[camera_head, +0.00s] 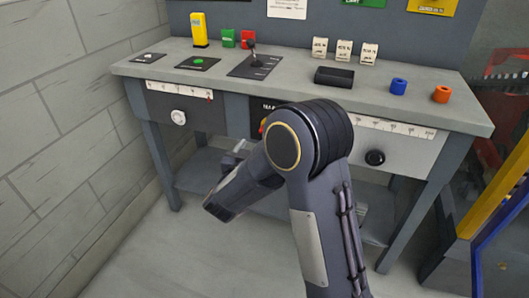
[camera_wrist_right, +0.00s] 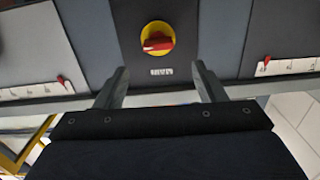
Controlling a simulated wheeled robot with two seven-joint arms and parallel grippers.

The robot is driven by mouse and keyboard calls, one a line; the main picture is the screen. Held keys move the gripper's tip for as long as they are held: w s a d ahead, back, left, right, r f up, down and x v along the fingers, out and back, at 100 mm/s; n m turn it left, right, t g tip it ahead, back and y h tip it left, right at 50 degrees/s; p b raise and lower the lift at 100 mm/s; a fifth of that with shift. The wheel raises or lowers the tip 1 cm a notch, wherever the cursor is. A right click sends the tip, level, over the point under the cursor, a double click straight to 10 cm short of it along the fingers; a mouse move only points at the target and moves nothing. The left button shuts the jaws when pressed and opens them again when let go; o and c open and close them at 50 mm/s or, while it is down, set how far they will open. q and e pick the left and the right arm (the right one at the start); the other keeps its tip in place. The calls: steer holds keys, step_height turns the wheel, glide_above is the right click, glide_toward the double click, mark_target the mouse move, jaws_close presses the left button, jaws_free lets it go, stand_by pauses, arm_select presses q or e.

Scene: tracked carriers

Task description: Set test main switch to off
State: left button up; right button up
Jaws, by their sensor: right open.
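The main switch (camera_wrist_right: 158,44) is a red turn handle on a round yellow plate, set in a dark panel on the bench front. In the right wrist view its handle lies roughly level across the picture, and a small white label sits just below it. My right gripper (camera_wrist_right: 160,68) is open, its two fingers apart on either side of the switch's line and not touching it. In the head view only a sliver of the switch (camera_head: 263,125) shows beside my right arm, which hides the rest. My left gripper is not in view.
The floor at left is clear.

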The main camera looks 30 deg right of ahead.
steer(key=b+x, duration=0.1)
steer(key=x, duration=0.6)
steer(key=shift+d, duration=0.3)
steer(key=shift+w, duration=0.1)
steer(key=c, duration=1)
